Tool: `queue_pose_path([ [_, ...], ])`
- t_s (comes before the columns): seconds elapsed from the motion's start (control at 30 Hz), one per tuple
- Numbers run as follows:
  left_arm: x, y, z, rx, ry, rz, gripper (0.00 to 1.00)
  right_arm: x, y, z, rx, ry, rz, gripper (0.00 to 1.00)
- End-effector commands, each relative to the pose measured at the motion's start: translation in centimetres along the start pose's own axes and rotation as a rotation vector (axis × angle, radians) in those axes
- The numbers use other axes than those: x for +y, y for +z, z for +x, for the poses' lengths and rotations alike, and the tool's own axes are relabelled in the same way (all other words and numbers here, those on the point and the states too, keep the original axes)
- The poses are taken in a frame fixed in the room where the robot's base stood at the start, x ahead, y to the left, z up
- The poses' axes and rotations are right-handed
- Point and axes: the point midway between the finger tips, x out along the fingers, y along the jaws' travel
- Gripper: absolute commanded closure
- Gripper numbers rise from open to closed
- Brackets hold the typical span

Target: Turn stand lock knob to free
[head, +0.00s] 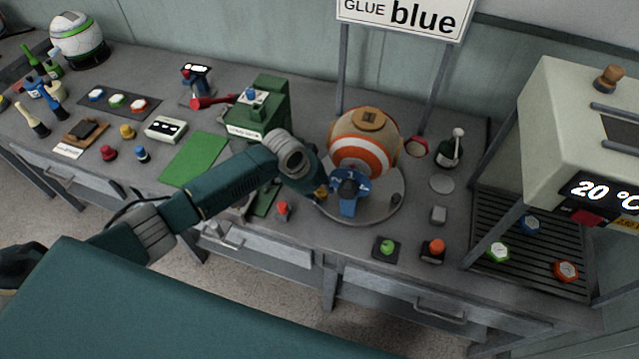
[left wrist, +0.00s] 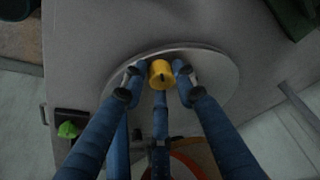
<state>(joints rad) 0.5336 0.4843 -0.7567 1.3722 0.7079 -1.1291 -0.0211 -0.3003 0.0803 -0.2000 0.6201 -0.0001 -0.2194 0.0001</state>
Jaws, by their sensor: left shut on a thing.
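The yellow stand lock knob (left wrist: 160,73) sits on the round grey stand plate (left wrist: 222,72), with a dark mark on its face. In the head view a sliver of the knob (head: 321,191) shows beside the blue bracket (head: 348,192) on the stand plate (head: 385,211). In the head view my left wrist hides most of this gripper. An orange-and-white striped ball (head: 362,152) rests on the stand. My right gripper is not in view.
A red-topped button (head: 283,209) stands just left of the stand. Green (head: 386,247) and orange (head: 433,250) buttons stand in front. A green machine (head: 262,107) is behind my arm. A white press with a "20 °C" display (head: 570,130) is at right.

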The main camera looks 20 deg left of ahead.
Motion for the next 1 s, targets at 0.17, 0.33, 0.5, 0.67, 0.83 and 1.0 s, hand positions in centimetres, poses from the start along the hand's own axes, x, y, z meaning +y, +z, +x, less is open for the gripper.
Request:
queue_pose_path([
  [0.17, -0.3, -1.2, -0.7, 0.025, -0.034, -0.067, 0.97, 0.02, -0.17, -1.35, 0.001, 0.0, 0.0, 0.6],
  [0.33, -0.37, -1.14, -0.61, 0.026, -0.049, -0.1, 0.97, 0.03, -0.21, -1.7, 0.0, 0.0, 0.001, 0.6],
  [0.5, -0.43, -1.08, -0.53, 0.026, -0.055, -0.111, 0.97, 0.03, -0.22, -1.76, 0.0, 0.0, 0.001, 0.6],
  [0.67, -0.45, -1.07, -0.5, 0.026, -0.056, -0.111, 0.97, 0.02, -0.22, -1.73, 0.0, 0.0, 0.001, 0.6],
  [0.83, -0.47, -1.05, -0.51, 0.026, -0.056, -0.11, 0.63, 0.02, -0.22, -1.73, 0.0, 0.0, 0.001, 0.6],
  [1.0, -0.35, -0.79, -0.38, 0.02, -0.054, -0.111, 0.55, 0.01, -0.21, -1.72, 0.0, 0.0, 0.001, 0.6],
])
